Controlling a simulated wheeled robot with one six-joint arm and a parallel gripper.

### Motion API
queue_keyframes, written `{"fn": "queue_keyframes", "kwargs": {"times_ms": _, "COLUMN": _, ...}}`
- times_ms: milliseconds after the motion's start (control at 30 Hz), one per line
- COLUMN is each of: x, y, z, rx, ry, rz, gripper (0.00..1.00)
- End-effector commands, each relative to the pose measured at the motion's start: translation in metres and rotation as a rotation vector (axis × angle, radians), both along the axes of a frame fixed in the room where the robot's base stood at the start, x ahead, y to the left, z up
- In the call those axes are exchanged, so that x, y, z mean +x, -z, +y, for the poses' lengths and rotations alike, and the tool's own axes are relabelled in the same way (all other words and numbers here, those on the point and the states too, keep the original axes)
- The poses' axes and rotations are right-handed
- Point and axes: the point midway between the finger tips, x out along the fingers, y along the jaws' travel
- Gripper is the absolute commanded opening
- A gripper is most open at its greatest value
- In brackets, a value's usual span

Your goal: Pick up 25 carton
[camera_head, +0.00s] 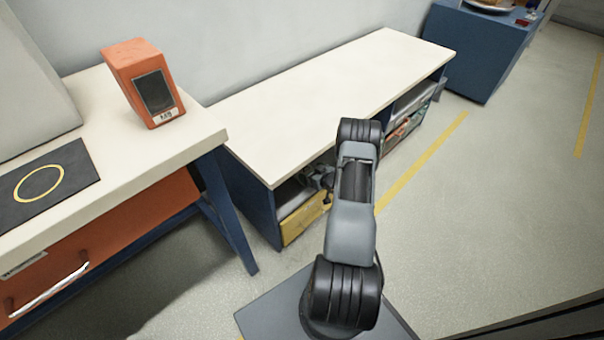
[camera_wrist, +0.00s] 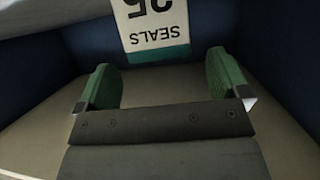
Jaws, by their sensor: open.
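The carton (camera_wrist: 150,25) marked 25 and SEALS shows at the top of the wrist view, with a pale face, dark print upside down and a green band. Its top part is cut off by the picture edge. My gripper (camera_wrist: 164,82) is open, its two green fingers apart with nothing between them. The carton lies beyond the fingertips, roughly in line with the gap, and does not appear to be touched. In the head view my gripper (camera_head: 322,180) is at the near opening of the low cabinet, partly hidden by my arm; I cannot make out the carton there.
The low cabinet (camera_head: 340,85) has a pale top and dark blue sides close around my gripper. A yellow bin (camera_head: 306,219) sits in its near opening. A workbench (camera_head: 185,138) with an orange box (camera_head: 128,75) stands left. The floor (camera_head: 480,200) at right is clear.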

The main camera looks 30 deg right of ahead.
Motion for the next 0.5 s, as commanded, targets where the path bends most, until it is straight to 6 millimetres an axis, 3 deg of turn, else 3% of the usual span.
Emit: {"fn": "queue_keyframes", "kwargs": {"times_ms": 500, "x": 0.047, "y": 0.023, "z": 0.005, "rx": 0.000, "ry": -0.003, "rz": -0.001, "gripper": 0.94}}
